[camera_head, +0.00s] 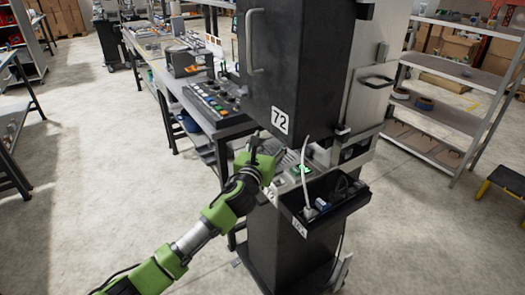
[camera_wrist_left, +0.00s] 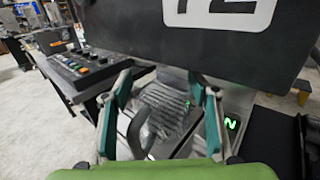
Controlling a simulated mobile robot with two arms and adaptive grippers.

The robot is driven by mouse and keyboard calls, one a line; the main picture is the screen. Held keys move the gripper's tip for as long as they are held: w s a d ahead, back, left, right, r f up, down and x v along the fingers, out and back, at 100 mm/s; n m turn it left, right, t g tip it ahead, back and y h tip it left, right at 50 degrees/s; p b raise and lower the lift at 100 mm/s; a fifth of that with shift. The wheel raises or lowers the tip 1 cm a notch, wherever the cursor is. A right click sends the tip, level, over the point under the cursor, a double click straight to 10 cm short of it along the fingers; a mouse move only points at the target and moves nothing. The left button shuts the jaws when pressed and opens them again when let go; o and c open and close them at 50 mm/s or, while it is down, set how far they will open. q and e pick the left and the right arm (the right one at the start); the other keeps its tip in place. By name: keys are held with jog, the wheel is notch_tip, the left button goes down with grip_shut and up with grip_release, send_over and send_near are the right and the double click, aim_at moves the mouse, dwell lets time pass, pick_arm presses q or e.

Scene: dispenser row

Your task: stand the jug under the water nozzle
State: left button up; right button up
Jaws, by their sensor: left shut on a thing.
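My left gripper (camera_head: 262,152) is at the front left of the tall dark dispenser (camera_head: 302,75), just below its box marked 72. In the left wrist view its two teal-edged fingers (camera_wrist_left: 160,125) stand either side of a grey curved handle (camera_wrist_left: 134,132), which I take as the jug's. The gripper is shut on the jug. The jug's body is hard to make out against the slatted metal tray (camera_wrist_left: 163,108) beyond it. The water nozzle is not visible; the dark box hides the space under it. My right gripper is not in view.
A black bin (camera_head: 325,205) with cables juts from the dispenser's front right, near a green-lit switch (camera_head: 303,170). A bench with a button panel (camera_head: 215,103) stands close on the left. Shelving (camera_head: 440,110) stands at the right. The floor at the front left is clear.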

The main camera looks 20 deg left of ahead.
aim_at(277, 142)
pick_arm(q)
jog(key=w+b, duration=0.1)
jog(key=w+d, duration=0.1)
jog(key=w, duration=0.1)
jog(key=shift+f+b, duration=0.2)
jog(key=shift+b, duration=0.2)
jog(key=shift+f+b, duration=0.45)
jog(key=shift+f, duration=0.4)
jog(key=shift+f, duration=0.1)
jog(key=shift+f+b, duration=0.3)
jog(key=shift+f, duration=0.2)
jog(key=o, duration=1.4)
jog(key=shift+s, duration=0.1)
